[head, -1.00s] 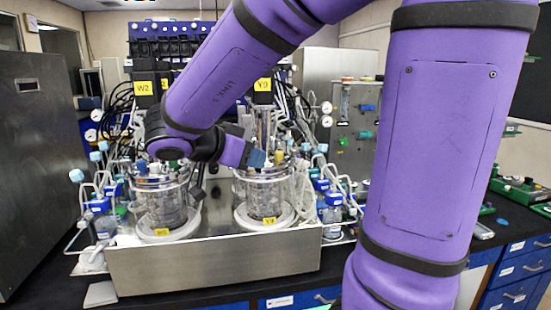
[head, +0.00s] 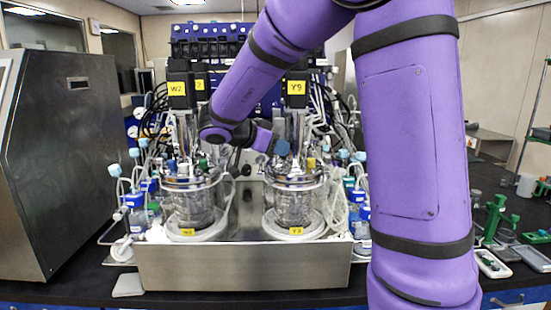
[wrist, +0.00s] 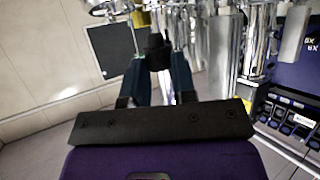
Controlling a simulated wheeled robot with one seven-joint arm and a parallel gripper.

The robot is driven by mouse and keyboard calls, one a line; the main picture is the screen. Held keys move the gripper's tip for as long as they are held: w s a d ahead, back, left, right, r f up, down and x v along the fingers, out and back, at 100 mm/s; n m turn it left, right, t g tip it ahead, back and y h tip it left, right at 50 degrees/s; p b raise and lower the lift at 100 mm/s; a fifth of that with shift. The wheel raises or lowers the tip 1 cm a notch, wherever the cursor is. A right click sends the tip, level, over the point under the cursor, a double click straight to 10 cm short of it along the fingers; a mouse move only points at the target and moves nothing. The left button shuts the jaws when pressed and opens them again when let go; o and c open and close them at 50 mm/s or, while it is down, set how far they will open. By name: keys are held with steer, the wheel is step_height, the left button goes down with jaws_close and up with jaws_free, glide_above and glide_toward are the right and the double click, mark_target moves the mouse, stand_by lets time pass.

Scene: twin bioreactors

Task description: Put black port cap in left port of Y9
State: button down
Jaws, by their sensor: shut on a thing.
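The Y9 bioreactor is the right-hand glass vessel (head: 293,207), with yellow Y9 labels on its base and on the black block above. Its metal lid (head: 294,180) carries several ports and fittings. My gripper (head: 281,148) is just above the left side of this lid. In the wrist view my gripper's dark teal fingers are shut on the black port cap (wrist: 157,52). The cap is hard to make out in the head view. The left port is too small and too crowded to tell clearly. I cannot tell whether the cap touches it.
The W2 vessel (head: 193,207) stands to the left on the same steel stand (head: 245,266). Tubes and blue-capped bottles (head: 358,200) crowd both sides. A grey cabinet (head: 60,165) is at far left. Green parts and trays (head: 492,262) lie on the right bench.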

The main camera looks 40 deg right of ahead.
mark_target(275, 167)
steer(key=shift+w+d, duration=0.25)
steer(key=shift+w, duration=0.6)
steer(key=shift+w+f, duration=0.2)
steer(key=shift+f, duration=0.1)
step_height(275, 167, down, 3)
steer(key=shift+f, duration=0.1)
steer(key=c, duration=0.9)
jaws_free()
